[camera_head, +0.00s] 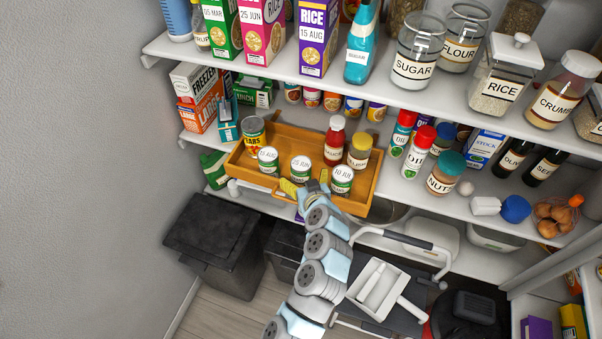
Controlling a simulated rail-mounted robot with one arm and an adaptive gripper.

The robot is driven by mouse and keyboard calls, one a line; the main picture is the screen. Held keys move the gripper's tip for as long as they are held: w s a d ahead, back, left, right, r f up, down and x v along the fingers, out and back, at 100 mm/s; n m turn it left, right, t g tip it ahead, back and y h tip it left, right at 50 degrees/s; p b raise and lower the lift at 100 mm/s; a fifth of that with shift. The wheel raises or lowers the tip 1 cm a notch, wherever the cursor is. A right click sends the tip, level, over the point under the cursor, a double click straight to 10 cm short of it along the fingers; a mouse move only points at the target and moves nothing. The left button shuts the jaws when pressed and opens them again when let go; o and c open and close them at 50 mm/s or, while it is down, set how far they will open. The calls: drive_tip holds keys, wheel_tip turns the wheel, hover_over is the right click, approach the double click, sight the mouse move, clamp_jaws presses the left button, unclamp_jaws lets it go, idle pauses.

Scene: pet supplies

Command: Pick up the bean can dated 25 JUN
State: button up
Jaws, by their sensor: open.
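The bean can dated 25 JUN (301,168) stands upright in a wooden tray (363,208) on the middle shelf. Its white lid with the date faces up, and its green-labelled side shows below. A similar can (268,160), whose date seems to read 15 AUG, stands to its left. Another (342,180), apparently dated 10 JUL, stands to its right. My gripper (306,184) is open at the tray's front edge, just below the 25 JUN can in the picture. Its yellowish fingertips are apart. I cannot tell whether they touch the can or tray.
In the tray are also a yellow-labelled can (252,131), a red sauce bottle (334,142) and a yellow-capped jar (359,151). The upper shelf (335,84) overhangs behind the tray. Red-capped spray cans (419,151) stand to the right. Dark bins (217,243) stand below.

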drive_tip(key=shift+w+a+f, duration=0.1)
drive_tip(key=shift+w, duration=0.95)
drive_tip(key=shift+x, duration=1.45)
drive_tip(key=shift+s, duration=0.1)
drive_tip(key=c, duration=1.4)
